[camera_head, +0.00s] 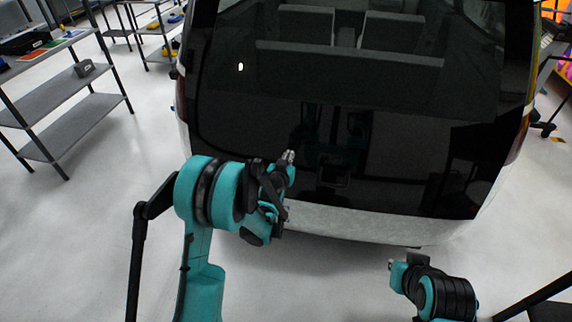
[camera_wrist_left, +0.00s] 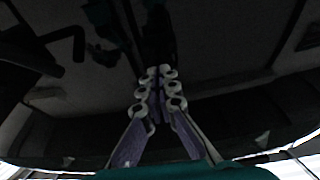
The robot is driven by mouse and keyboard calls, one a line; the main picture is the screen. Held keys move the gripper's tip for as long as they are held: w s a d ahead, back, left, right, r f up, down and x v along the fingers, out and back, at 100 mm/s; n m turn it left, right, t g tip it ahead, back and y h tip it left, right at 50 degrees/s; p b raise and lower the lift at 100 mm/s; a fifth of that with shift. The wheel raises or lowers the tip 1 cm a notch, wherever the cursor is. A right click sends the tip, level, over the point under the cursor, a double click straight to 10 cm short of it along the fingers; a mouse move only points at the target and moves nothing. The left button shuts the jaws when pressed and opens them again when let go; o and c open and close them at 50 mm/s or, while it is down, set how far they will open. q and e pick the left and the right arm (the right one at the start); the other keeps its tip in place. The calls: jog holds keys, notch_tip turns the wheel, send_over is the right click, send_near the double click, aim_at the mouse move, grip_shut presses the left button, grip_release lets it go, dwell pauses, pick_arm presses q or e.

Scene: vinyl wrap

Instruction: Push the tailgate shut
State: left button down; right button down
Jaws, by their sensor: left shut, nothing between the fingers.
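The tailgate (camera_head: 400,150) is the large glossy black rear panel and window of a van, filling the middle of the head view. It hangs down over the pale bumper (camera_head: 350,222); I cannot tell whether it is fully latched. My left gripper (camera_head: 289,156) is shut and empty, in front of the tailgate's lower left part. Its fingertips (camera_wrist_left: 158,73) point at the dark panel (camera_wrist_left: 225,45) in the left wrist view; contact cannot be told. My right arm is low at the right, apart from the van, and its fingers are not clearly visible.
A grey metal shelf (camera_head: 80,122) stands at the left with a few small items. More shelving (camera_head: 160,30) is behind it. A dark rack (camera_head: 545,90) is at the far right. The pale floor (camera_head: 100,220) between shelf and van is clear.

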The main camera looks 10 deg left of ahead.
pick_arm(q)
jog(key=shift+w+f, duration=0.1)
jog(key=shift+w, duration=0.3)
pick_arm(e)
jog(key=shift+f, duration=0.1)
